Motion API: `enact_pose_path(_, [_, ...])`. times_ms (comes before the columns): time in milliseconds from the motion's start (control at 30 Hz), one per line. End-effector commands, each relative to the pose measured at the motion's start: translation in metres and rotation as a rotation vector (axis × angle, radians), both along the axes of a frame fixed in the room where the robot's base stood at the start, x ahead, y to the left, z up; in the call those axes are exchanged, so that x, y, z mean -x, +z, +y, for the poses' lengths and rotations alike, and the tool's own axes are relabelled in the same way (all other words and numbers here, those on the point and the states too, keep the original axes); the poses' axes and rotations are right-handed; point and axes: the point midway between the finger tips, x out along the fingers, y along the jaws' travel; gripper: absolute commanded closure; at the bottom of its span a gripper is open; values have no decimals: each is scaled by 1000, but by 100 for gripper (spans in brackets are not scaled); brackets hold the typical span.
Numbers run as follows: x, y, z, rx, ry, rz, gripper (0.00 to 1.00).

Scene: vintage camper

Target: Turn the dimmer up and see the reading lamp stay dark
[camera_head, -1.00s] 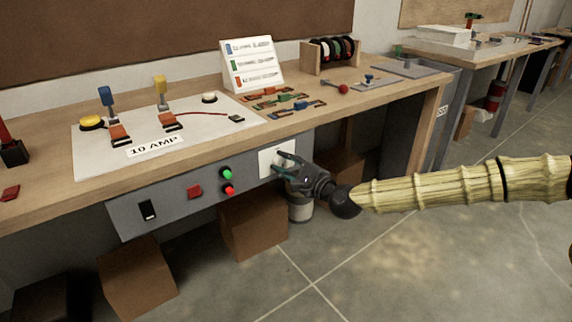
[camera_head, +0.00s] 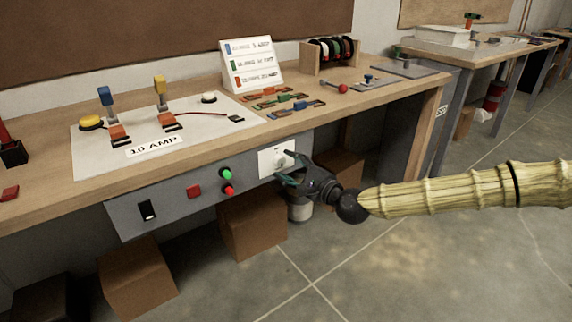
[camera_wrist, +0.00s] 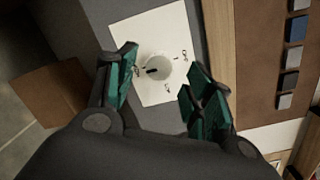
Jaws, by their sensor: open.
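The dimmer is a pale round knob (camera_wrist: 158,68) with a dark pointer mark, on a white square plate (camera_wrist: 150,28) with small markings around it. In the head view the plate (camera_head: 268,163) sits at the right end of the grey front panel, and the knob is partly hidden. My gripper (camera_wrist: 160,82) is open in front of the plate, with its green-padded fingers on either side of the knob. I cannot tell whether they touch it. In the head view my gripper (camera_head: 287,168) reaches the plate from the right. I cannot make out which object is the reading lamp.
Above is a board labelled 10 AMP (camera_head: 154,146). Brown boxes (camera_head: 252,226) stand below. Open floor lies to the right.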

Motion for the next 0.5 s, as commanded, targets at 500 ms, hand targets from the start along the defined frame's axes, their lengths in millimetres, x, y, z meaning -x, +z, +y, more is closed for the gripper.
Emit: enact_pose_path(500, [55,1,-52,-2,-3,0,48])
